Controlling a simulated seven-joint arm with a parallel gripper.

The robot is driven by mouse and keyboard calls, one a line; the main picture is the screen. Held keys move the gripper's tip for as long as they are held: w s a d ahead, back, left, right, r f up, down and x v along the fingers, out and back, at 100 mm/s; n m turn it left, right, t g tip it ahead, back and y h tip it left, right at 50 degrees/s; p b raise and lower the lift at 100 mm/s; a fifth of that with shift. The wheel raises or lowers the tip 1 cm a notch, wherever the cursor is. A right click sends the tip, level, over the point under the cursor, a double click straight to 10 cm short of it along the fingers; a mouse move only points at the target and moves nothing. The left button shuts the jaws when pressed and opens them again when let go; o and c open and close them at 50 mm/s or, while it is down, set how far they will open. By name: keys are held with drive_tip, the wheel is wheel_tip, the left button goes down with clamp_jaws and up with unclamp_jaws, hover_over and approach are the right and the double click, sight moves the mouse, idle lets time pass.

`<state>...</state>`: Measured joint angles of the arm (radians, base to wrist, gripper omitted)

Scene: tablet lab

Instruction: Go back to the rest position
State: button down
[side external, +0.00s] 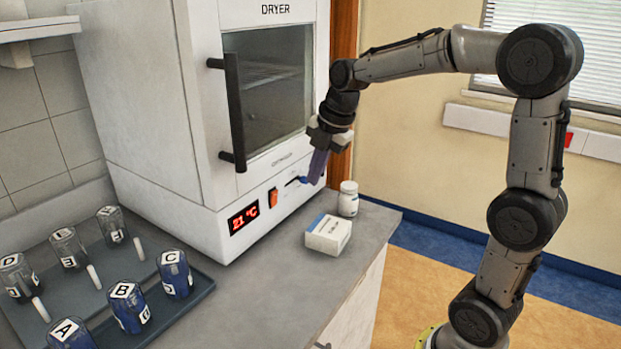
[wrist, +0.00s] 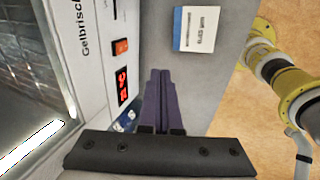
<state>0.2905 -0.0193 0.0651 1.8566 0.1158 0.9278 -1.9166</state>
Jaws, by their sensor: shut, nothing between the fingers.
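My gripper (side external: 317,167) is beside the dryer's control panel in the side external view, close in front of it and above the counter. Its purple fingers are together with nothing between them, and they also show shut in the wrist view (wrist: 160,75). The white dryer (side external: 205,110) stands on the counter with its door closed. Its red display (side external: 244,216) reads 21 °C, and an orange switch (side external: 272,198) sits beside it. I cannot tell whether my fingertips touch the panel.
A white box (side external: 329,236) and a white bottle (side external: 348,200) stand on the counter (side external: 262,290) below my gripper. A tray (side external: 203,297) at left holds several lettered jars, some blue and some clear. Open room lies to the right, over the floor.

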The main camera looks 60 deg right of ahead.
drive_tip(key=s+a+r+m+t, duration=0.1)
drive_tip(key=s+a+r+t, duration=0.1)
drive_tip(key=s+a+r, duration=0.45)
drive_tip(key=s+a+f+m, duration=0.1)
drive_tip(key=s+f+m, duration=0.3)
drive_tip(key=s+m, duration=0.3)
drive_tip(key=s+a+f+m, duration=0.1)
drive_tip(key=s+f+m, duration=0.3)
drive_tip(key=s+m, duration=0.3)
drive_tip(key=shift+s+a+f+m, duration=0.25)
drive_tip(key=shift+s+a+m, duration=0.05)
drive_tip(key=shift+m, duration=1.2)
